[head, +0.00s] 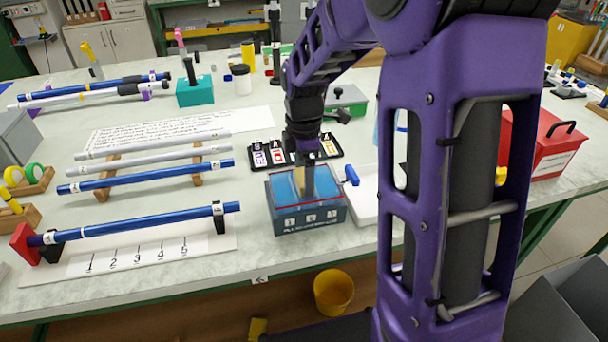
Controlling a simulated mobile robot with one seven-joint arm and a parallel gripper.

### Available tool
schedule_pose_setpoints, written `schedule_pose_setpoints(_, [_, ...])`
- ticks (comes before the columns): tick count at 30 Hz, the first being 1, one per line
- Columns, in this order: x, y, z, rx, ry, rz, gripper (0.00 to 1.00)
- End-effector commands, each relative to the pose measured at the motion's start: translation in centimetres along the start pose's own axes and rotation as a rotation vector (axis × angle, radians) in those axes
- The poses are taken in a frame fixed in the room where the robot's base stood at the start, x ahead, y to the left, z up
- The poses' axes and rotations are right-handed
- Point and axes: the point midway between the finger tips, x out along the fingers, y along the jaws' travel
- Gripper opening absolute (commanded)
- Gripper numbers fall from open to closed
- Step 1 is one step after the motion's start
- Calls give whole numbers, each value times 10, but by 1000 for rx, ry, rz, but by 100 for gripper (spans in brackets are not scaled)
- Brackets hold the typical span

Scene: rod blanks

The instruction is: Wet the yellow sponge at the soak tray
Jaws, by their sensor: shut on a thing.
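The soak tray looks to be the blue-grey open box (308,222) near the table's front edge, with numbered white labels on its front and blue inside. My gripper (306,190) points straight down into this box from above. It is shut on the yellow sponge (299,178), of which only a small yellowish patch shows beside the fingers. The fingers and my wrist hide most of the sponge. I cannot tell whether the sponge touches the bottom or any liquid.
A black holder with lettered cards (268,152) stands just behind the box. A white tray (366,205) is close on its right. Blue and white rods rest on a rack (105,185) at left. A red box (535,145) stands right. A yellow bucket (334,291) is below the table edge.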

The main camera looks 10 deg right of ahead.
Motion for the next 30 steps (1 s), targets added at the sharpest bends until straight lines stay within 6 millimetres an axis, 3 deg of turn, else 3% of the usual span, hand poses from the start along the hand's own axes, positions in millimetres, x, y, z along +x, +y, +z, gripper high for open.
schedule_pose_setpoints(11, [-2,0,0,0,0,0,42])
schedule_pose_setpoints(30, [-52,0,0,0,0,0,42])
